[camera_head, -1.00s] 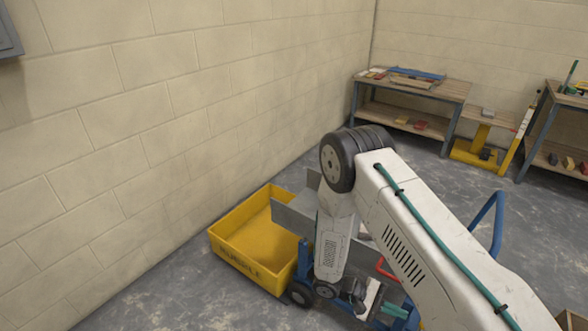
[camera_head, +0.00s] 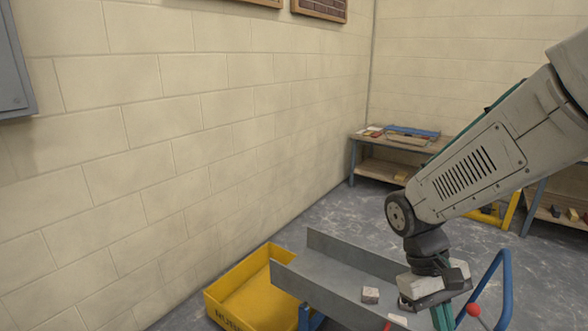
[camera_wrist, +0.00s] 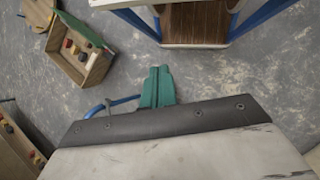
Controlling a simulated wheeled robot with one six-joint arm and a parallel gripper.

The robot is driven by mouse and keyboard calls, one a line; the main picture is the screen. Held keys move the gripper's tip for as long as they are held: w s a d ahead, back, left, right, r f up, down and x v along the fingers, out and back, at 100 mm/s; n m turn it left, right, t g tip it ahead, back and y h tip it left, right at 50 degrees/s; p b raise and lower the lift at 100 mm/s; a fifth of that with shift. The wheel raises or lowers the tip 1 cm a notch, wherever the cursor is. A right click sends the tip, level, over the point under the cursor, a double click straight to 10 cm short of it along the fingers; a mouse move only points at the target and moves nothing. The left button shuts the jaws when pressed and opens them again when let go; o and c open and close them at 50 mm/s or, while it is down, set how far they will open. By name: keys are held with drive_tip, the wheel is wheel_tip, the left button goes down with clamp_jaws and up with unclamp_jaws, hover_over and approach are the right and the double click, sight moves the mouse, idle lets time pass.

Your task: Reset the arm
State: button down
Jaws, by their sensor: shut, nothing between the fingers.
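My arm reaches in from the right edge in the camera_head view, and its wrist hangs over the right part of a grey metal tray (camera_head: 330,278). My gripper (camera_head: 443,318) points down there, its teal fingers partly cut off by the bottom edge. In the camera_wrist view the teal fingers of my gripper (camera_wrist: 157,86) lie side by side, shut, with nothing between them, above grey floor.
A small pale block (camera_head: 370,295) lies on the tray. A yellow tub (camera_head: 216,302) stands left of it, near the block wall. A blue handle (camera_head: 506,285) rises at the right. A workbench (camera_head: 360,140) stands behind. The camera_wrist view shows a wooden box (camera_wrist: 66,67) with coloured pieces.

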drive_tip(key=s+d+r+m+t+y, duration=0.1)
drive_tip(key=s+r+m+t+y, duration=0.1)
drive_tip(key=s+r+t, duration=0.4)
drive_tip(key=shift+s+r+t+y, duration=0.45)
drive_tip(key=shift+s+r, duration=1.15)
drive_tip(key=shift+r, duration=1.35)
